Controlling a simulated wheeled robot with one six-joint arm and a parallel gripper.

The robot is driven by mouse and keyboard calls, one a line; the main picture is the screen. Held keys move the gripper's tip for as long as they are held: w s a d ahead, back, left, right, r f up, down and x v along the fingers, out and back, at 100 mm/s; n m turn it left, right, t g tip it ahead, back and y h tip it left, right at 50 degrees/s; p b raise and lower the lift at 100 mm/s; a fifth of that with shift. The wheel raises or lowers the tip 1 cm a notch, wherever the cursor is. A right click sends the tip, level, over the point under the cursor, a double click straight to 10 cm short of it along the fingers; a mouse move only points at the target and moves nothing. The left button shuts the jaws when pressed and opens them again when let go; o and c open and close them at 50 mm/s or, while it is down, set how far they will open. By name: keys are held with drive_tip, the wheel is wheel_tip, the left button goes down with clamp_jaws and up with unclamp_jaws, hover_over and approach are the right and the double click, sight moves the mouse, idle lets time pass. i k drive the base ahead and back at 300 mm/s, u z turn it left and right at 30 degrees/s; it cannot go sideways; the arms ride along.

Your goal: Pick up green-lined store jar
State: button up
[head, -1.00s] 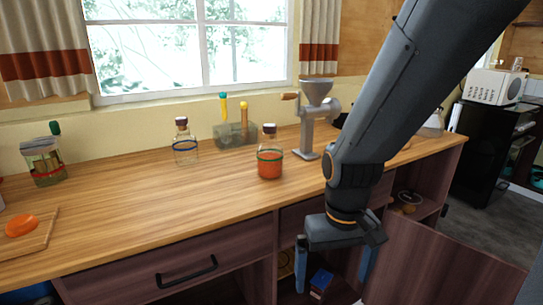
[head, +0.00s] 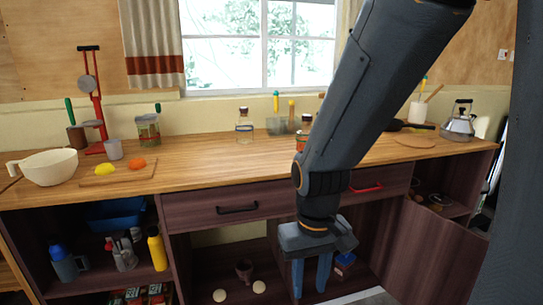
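A glass jar (head: 301,138) with a dark stopper and orange contents stands upright on the wooden counter (head: 220,160). A green band around it showed in the earlier view; now my arm hides much of its right side. Another glass jar (head: 244,128), with a blue band, stands to its left. My gripper (head: 311,278) hangs in front of the counter, below its top and apart from the jars. Its two fingers point down, spread, with nothing between them.
A glass container (head: 148,130), chopping board (head: 112,175), white bowl (head: 48,167) and red stand (head: 97,110) are on the left. A kettle (head: 459,122) stands at the right. Below are a drawer (head: 225,205) and open shelves. The counter's front middle is clear.

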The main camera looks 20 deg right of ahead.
sight(302, 135)
drive_tip(key=u, duration=0.25)
drive_tip(key=k, duration=0.4)
drive_tip(key=z, duration=0.85)
drive_tip(key=i, duration=1.25)
drive_tip(key=u, duration=0.2)
